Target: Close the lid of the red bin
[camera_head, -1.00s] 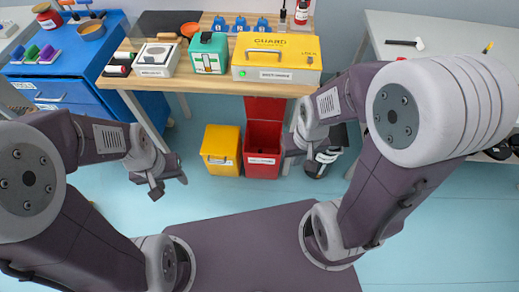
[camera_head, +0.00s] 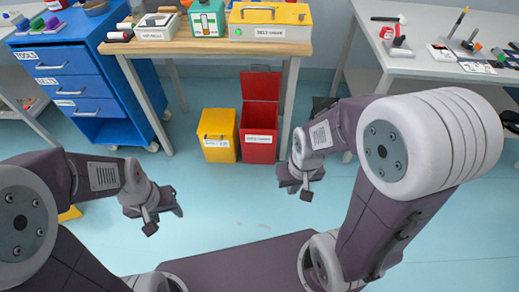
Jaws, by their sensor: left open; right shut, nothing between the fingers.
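The red bin (camera_head: 259,148) stands on the floor under the front of the wooden table, with a white label on its front. Its red lid (camera_head: 260,86) is open and stands upright at the back of the bin. My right gripper (camera_head: 308,192) is shut and empty, in front of the bin and a little to its right, apart from it. My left gripper (camera_head: 164,221) is open and empty, low and to the left of the bin.
A yellow bin (camera_head: 218,136) with its lid down stands just left of the red bin. The wooden table (camera_head: 190,46) overhangs behind, its leg right of the red bin. A blue drawer cabinet (camera_head: 75,80) is at left, a grey table (camera_head: 440,70) at right. Floor in front is clear.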

